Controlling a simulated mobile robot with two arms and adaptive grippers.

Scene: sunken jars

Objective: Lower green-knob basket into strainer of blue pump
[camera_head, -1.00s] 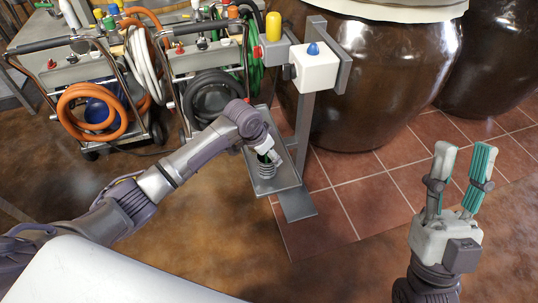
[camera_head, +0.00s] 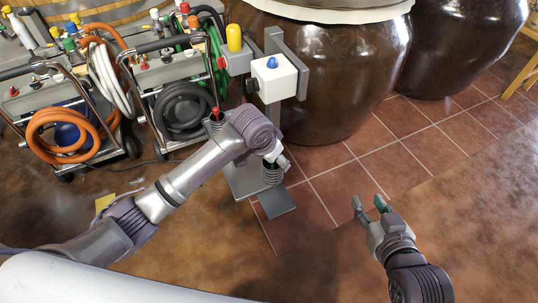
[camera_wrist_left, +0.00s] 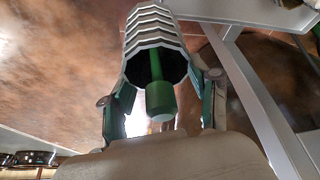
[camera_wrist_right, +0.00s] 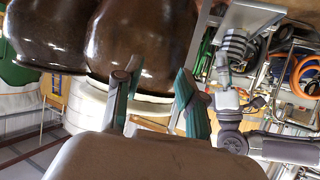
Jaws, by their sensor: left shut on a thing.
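The green-knob basket is a grey ribbed cup. It shows in the head view (camera_head: 271,175), in the left wrist view (camera_wrist_left: 150,40) with its green knob (camera_wrist_left: 160,100), and in the right wrist view (camera_wrist_right: 235,45). My left gripper (camera_head: 277,160) is shut on it, with fingers on both sides in the left wrist view. It is over the front part of a grey stand. My right gripper (camera_head: 369,203) is open and empty, over the floor at right. A cart with a blue drum (camera_head: 68,132) behind an orange hose stands at left. I cannot make out its strainer.
A red-knob basket (camera_head: 216,121) stands by the grey stand (camera_head: 245,182), partly behind my left arm. A second cart has a black hose (camera_head: 183,108). A white box with a blue knob (camera_head: 272,80) stands before a big brown jar (camera_head: 345,75). The tiled floor (camera_head: 370,150) is clear.

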